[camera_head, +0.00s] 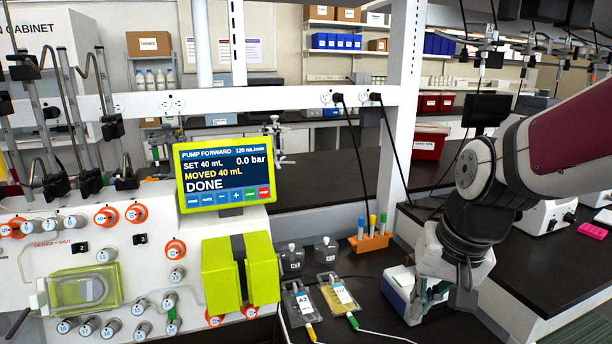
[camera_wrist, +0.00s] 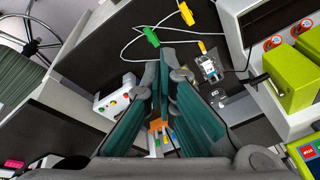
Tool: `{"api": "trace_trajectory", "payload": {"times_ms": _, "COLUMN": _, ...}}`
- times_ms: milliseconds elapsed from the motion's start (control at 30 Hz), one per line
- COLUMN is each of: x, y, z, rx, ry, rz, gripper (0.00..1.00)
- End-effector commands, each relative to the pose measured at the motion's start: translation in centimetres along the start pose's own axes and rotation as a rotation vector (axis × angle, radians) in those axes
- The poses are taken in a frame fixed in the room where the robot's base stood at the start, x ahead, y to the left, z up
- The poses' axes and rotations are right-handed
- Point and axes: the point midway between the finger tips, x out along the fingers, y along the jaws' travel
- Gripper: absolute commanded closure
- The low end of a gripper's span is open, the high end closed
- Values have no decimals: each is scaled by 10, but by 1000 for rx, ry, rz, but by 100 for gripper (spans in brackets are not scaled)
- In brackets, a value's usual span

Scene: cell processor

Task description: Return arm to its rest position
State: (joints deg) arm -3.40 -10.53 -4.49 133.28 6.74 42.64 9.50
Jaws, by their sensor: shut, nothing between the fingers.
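My arm reaches in from the right in the head view and bends down at a dark wrist. My gripper (camera_head: 432,292) hangs low over the dark bench, in front of a small white and blue box (camera_head: 401,284) and partly covering it. In the wrist view my gripper (camera_wrist: 164,62) has its teal fingers drawn together at the tips, with nothing held. The white box (camera_wrist: 114,96) shows just left of the fingers there; I cannot tell whether they touch it.
The cell processor (camera_head: 60,225) stands at left; its screen (camera_head: 222,172) reads DONE, moved 40 mL. Fluid bags (camera_head: 300,301) with tubing lie left of my gripper. An orange tube rack (camera_head: 369,241) stands behind. A white post (camera_head: 401,110) rises nearby. Pink item (camera_head: 592,231) lies right.

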Motion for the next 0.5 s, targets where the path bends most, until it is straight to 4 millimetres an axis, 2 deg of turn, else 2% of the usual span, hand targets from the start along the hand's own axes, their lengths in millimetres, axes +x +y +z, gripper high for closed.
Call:
{"api": "trace_trajectory", "payload": {"times_ms": 33, "x": -16, "y": 2, "z": 10, "rx": -29, "ry": 26, "rz": -3, "gripper": 100}}
{"api": "trace_trajectory", "payload": {"times_ms": 200, "x": -53, "y": 14, "z": 46, "rx": -132, "ry": 88, "rz": 12, "gripper": 100}}
{"api": "trace_trajectory", "payload": {"times_ms": 333, "x": -72, "y": 24, "z": 73, "rx": -202, "ry": 133, "rz": 34, "gripper": 100}}
{"api": "trace_trajectory", "payload": {"times_ms": 500, "x": -84, "y": 34, "z": 98, "rx": -262, "ry": 171, "rz": 62, "gripper": 100}}
